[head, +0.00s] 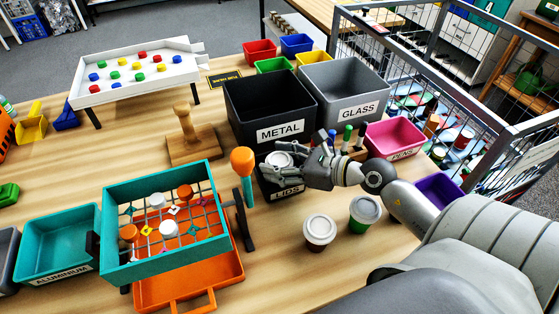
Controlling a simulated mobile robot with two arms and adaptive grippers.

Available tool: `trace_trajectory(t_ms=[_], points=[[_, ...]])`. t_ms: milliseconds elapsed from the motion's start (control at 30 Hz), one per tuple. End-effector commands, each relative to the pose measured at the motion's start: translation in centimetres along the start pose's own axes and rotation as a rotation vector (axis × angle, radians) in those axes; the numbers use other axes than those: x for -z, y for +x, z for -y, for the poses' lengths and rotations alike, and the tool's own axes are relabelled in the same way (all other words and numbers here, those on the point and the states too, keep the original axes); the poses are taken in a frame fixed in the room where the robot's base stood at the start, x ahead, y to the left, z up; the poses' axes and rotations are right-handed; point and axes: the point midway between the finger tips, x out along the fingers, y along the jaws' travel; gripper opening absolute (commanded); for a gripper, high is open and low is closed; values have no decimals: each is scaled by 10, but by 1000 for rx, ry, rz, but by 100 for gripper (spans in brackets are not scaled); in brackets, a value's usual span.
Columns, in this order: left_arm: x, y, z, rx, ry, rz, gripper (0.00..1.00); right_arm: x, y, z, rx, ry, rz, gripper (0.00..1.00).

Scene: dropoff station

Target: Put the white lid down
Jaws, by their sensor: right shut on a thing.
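My right gripper (300,166) is shut on the white lid (279,160). It holds the lid at the opening of the small black bin labelled LIDS (284,190). The fingers hide part of the lid, and I cannot tell whether the lid touches the bin. A cup with a white lid (320,229) and a green cup with a white lid (365,210) stand upright on the table in front of the bin. My left gripper does not show.
Behind the LIDS bin stand the black METAL bin (244,112) and the grey GLASS bin (356,80). A pink bin (396,137) is to the right. A teal tray with a grid (108,243) and an orange-headed mallet (243,162) stand left.

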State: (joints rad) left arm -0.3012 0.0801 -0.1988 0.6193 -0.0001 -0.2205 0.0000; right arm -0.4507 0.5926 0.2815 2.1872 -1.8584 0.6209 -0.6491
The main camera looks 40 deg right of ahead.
Motion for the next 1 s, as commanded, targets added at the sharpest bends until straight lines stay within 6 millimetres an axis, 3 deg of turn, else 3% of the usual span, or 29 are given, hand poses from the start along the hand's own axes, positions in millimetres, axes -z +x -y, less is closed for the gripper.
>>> trace_trajectory(t_ms=[700,733,800,1000], points=[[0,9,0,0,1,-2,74,16,4,-2,-4,6,-10,50],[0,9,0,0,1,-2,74,17,4,-2,-5,6,-11,59],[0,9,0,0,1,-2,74,18,4,-2,-5,6,-14,66],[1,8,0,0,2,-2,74,18,4,-2,-6,4,-17,66]])
